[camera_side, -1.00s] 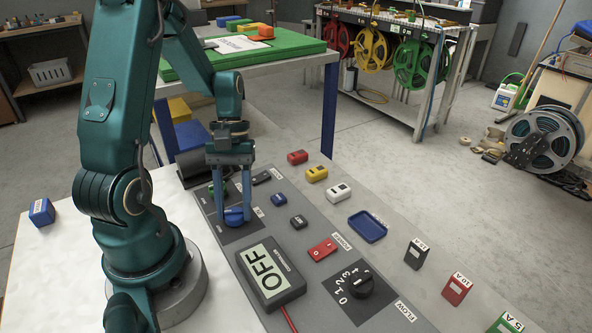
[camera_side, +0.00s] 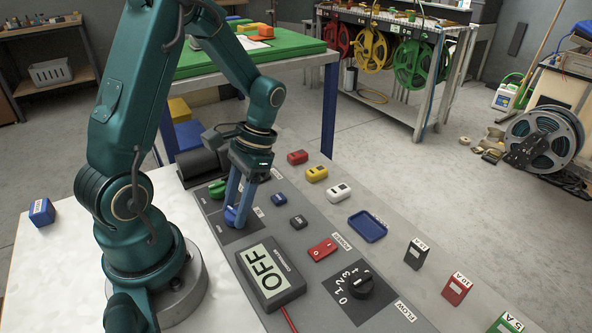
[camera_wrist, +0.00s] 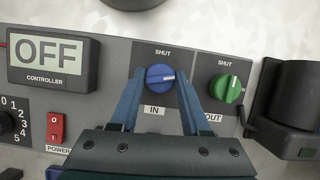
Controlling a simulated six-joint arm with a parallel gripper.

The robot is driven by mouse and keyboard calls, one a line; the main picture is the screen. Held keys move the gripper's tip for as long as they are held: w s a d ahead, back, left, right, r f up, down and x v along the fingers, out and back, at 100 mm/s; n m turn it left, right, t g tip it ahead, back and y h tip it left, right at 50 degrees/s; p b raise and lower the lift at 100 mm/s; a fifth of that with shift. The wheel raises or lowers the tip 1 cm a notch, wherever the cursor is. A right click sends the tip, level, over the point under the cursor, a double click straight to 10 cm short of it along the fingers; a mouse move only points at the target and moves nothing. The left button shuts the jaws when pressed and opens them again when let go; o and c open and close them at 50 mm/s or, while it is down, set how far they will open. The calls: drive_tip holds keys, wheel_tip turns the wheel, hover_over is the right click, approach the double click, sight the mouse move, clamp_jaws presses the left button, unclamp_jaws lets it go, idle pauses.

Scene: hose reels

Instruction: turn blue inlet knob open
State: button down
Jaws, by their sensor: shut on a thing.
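The blue inlet knob (camera_wrist: 160,77) sits on its dark plate above the label IN and below the label SHUT. The white mark across it lies roughly level in the wrist view. My gripper (camera_wrist: 160,80) is shut on this knob, one finger on each side. In the side view my gripper (camera_side: 235,213) reaches down to the blue knob (camera_side: 233,217), which the fingers partly cover. The green knob (camera_wrist: 225,87), above the label OUT, stands to the right of the blue one in the wrist view.
The controller display (camera_side: 270,275) reads OFF. A red power switch (camera_side: 322,249) and a black flow dial (camera_side: 352,282) are on the same panel. A blue tray (camera_side: 367,227) and several small coloured blocks lie beyond it. A dark cylinder (camera_wrist: 298,90) stands right of the green knob.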

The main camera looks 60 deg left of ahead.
sight(235, 210)
drive_tip(key=shift+m+y, duration=0.6)
drive_tip(key=shift+m, duration=0.8)
drive_tip(key=shift+c, duration=1.9)
unclamp_jaws()
drive_tip(key=shift+v, duration=2.6)
